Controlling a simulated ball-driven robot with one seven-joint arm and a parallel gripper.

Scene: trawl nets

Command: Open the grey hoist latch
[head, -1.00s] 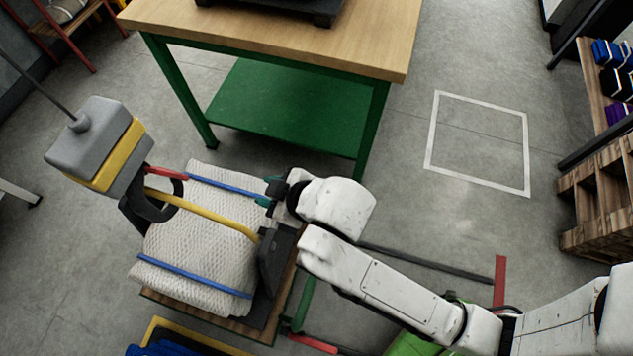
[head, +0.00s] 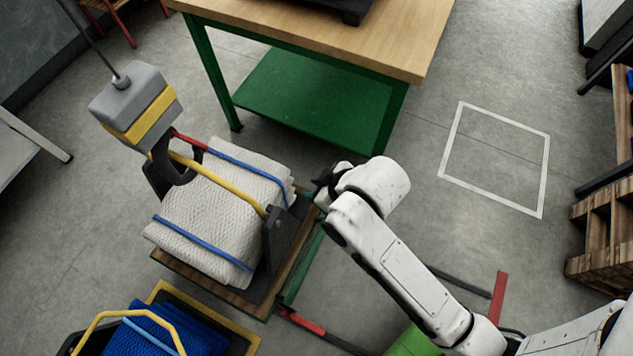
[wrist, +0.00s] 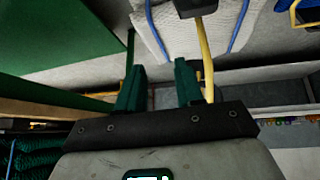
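The grey hoist block (head: 128,88) with a yellow band hangs from a cable at the upper left in the head view. A black hook (head: 165,172) is below it. A red bar (head: 190,140), which looks like the latch, runs from the hook's top toward the right. A yellow handle (head: 230,190) on the white net bundle (head: 205,215) passes at the hook; whether it sits inside is unclear. My gripper (wrist: 160,78) has its green fingers apart with nothing between them. In the head view its dark end is right of the bundle, well away from the hook, fingers mostly hidden.
A green-legged table (head: 425,62) stands behind. The bundle rests on a wooden-edged stand (head: 215,290). A blue net (head: 165,335) with a yellow handle is at the lower left. A white floor square (head: 543,185) is empty. Wooden racks (head: 590,265) stand at right.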

